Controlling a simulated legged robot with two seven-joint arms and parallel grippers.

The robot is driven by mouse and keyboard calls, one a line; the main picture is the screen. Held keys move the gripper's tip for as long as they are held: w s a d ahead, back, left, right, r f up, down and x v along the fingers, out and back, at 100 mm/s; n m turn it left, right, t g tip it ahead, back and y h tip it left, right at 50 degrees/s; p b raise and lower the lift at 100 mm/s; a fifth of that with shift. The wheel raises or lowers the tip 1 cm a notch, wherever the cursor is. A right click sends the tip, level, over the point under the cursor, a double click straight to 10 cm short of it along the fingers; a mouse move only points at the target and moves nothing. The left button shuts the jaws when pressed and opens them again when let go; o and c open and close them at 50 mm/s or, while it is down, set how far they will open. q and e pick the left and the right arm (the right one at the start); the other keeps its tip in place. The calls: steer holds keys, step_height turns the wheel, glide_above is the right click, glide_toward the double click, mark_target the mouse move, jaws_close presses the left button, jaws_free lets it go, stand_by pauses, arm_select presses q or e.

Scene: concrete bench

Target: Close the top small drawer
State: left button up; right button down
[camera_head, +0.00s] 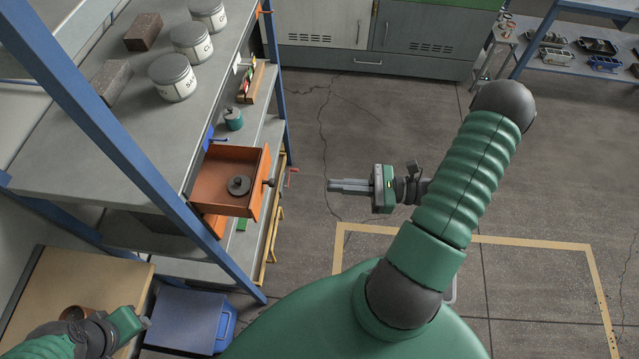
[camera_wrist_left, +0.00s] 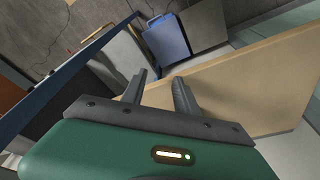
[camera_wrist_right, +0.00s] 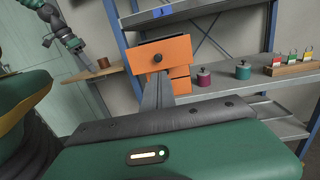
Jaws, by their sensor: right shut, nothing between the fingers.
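The top small drawer (camera_head: 215,206) is orange and pulled out of the shelf unit, with a dark round weight-like piece (camera_head: 239,186) inside. In the right wrist view its orange front (camera_wrist_right: 175,53) and dark knob (camera_wrist_right: 157,58) show beyond my fingers. A lower orange drawer (camera_wrist_right: 181,84) sits under it. My right gripper (camera_head: 332,186) is shut and empty, in the air to the right of the drawer and apart from it, pointing toward it. My left gripper (camera_wrist_left: 160,77) is open and empty above the wooden table; only part of it shows at the head view's lower left.
The shelf unit's blue post (camera_head: 100,120) crosses in front of the shelves. Several lidded jars (camera_head: 173,78) and two dark bricks (camera_head: 143,32) stand on top. A blue bin (camera_head: 185,318) is below. The floor between the drawer and my right gripper is clear.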

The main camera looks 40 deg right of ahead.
steer(key=p, duration=0.2)
glide_toward(240, 178)
steer(key=s, duration=0.3)
steer(key=shift+w+d, duration=0.35)
steer(key=shift+w, duration=0.3)
steer(key=x, duration=1.4)
steer(key=shift+w+d+f+p, duration=0.2)
steer(key=shift+d+f+p, duration=0.1)
steer(key=shift+f, duration=0.05)
steer(key=shift+s+r, duration=0.1)
steer(key=shift+d, duration=0.1)
